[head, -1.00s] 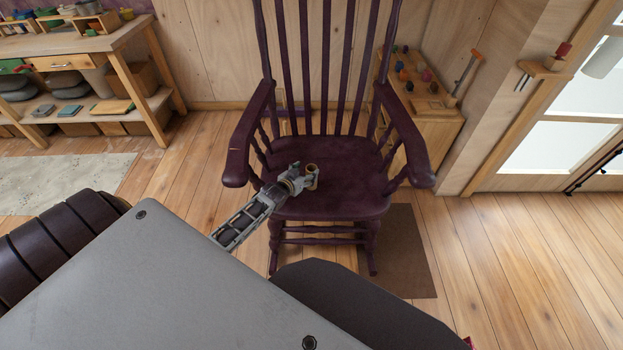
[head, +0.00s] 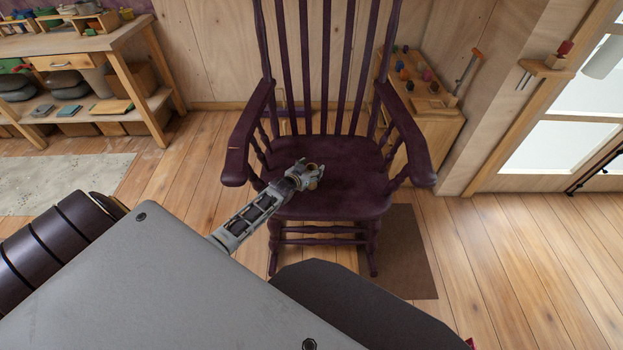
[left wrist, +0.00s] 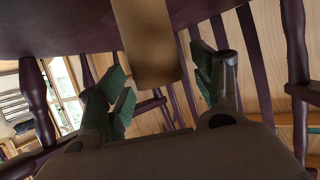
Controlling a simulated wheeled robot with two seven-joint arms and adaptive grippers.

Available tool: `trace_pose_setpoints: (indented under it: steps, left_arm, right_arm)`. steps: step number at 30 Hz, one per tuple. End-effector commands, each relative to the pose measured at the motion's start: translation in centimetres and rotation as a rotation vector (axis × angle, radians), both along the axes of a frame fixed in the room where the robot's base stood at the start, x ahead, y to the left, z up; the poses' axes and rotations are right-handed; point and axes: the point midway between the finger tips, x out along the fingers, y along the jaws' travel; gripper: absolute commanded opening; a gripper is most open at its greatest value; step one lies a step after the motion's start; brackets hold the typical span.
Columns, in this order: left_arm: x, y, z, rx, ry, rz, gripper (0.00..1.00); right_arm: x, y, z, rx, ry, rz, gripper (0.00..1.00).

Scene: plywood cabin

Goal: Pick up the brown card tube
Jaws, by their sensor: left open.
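The brown card tube (head: 317,168) stands on the seat of the dark purple rocking chair (head: 350,200). In the head view my left gripper (head: 304,175) hides most of it. In the left wrist view the tube (left wrist: 148,45) shows large at the top middle, between the two spread green-padded fingers of my left gripper (left wrist: 160,78). The fingers are open, with a visible gap at least on the tube's right side. Whether the left finger touches it I cannot tell. My right gripper is in neither view.
The chair's armrests (head: 245,140) and slatted back rise around the seat. A small wooden cabinet (head: 430,140) with coloured items stands behind it at right. A workbench (head: 90,50) stands at the far left. The floor at right is clear.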

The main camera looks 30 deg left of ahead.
Motion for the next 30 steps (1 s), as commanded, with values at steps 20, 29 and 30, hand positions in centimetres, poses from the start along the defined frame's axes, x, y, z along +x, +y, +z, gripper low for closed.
trace_pose_setpoints:
  steps: [20,29,30]
  left_arm:
    - [0.82,0.04,-0.33,0.0,0.0,0.0,0.66]
    - [0.82,0.04,-0.33,0.0,0.0,0.0,0.3]
    - [0.82,0.04,-0.33,0.0,0.0,0.0,0.25]
  right_arm:
    - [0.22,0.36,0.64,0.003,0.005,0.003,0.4]
    - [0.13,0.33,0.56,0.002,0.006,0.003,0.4]
    - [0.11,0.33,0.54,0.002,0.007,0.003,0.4]
